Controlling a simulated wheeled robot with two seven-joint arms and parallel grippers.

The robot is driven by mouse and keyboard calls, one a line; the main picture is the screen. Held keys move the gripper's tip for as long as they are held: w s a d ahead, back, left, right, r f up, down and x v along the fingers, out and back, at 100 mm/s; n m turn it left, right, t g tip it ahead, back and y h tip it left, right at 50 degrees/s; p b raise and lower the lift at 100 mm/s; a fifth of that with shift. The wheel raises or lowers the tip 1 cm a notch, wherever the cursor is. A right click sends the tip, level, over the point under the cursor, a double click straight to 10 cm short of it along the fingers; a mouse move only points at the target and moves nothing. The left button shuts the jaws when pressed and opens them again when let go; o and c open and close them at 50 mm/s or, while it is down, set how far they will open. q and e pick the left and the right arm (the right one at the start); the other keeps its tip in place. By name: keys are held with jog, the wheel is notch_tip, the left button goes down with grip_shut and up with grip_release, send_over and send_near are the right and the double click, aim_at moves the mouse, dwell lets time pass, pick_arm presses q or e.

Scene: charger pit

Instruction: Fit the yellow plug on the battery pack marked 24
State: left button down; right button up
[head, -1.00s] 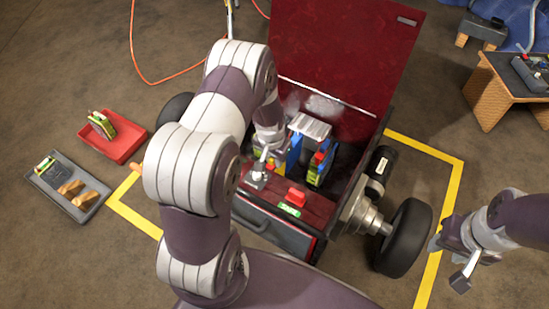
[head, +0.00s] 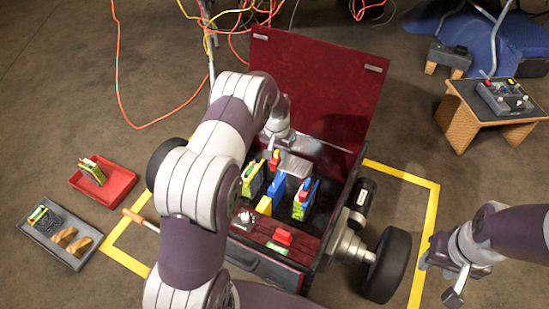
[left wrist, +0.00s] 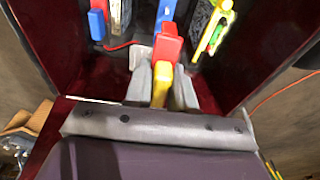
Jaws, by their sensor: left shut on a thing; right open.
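My left gripper (head: 277,146) is over the back of the open red box. It is shut on the yellow plug (left wrist: 160,86), whose red end (left wrist: 168,47) points away from the wrist; the red end also shows in the head view (head: 275,158). Two green-yellow battery packs stand in the box, a left one (head: 252,181) and a right one (head: 302,206). The right pack has a blue and red piece (head: 312,187) at its top. I cannot read a 24 on either. The held plug looks apart from both packs. My right gripper (head: 448,280) is open and empty at the right.
The box (head: 262,268) has a raised lid (head: 318,85) behind my left gripper. Blue (head: 279,186) and yellow (head: 264,205) blocks lie between the packs. A wheel (head: 387,265) is at the right.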

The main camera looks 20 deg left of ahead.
pick_arm(q)
jog(key=shift+f+b, duration=1.3)
jog(key=shift+f, duration=1.3)
jog(key=shift+f+b, duration=1.6)
jog(key=shift+f, duration=1.25)
jog(key=c, duration=0.9)
grip_release()
jog(key=shift+o, duration=0.2)
jog(key=shift+r, duration=0.15)
